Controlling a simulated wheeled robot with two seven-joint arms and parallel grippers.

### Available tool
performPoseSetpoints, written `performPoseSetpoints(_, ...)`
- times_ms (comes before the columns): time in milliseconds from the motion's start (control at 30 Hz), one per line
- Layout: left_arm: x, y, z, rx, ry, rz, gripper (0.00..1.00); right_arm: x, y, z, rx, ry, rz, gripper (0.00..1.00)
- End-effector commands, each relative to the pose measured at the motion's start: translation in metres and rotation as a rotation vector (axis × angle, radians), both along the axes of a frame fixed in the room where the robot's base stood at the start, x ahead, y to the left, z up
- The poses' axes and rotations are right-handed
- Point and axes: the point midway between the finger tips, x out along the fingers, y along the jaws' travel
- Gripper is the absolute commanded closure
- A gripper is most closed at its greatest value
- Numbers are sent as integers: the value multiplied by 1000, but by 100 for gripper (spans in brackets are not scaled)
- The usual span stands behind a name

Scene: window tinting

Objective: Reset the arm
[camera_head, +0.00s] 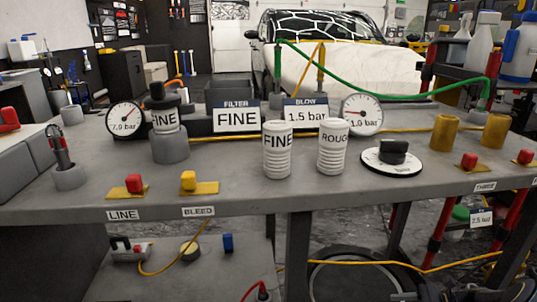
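Neither of my grippers shows in the head view, and no arm of mine can be made out. A grey workbench (240,194) spans the view. Two white ribbed canisters stand upright near its middle: one marked FINE (277,160) and one marked ROUGH (332,158). Another FINE canister (165,121) sits at the left, with a black cap above and a grey holder (170,146) below. A black knob (393,151) sits on a white dial at the right.
Red (134,183) and yellow (188,180) buttons line the front edge. Gauges (125,120) (362,115) and signs stand behind. Brass cylinders (443,133) stand at the right. A lower shelf (190,275) carries a yellow cable. A covered car (340,70) stands behind.

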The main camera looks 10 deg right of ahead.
Motion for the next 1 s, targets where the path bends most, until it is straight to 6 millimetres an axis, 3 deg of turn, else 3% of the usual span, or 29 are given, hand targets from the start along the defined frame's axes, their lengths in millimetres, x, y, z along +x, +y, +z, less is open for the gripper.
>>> performPoseSetpoints(367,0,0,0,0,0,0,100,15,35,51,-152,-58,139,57)
performPoseSetpoints(667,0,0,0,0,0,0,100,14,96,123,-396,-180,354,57)
performPoseSetpoints(833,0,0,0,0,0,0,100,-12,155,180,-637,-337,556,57)
performPoseSetpoints(1000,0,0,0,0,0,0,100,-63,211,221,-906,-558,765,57)
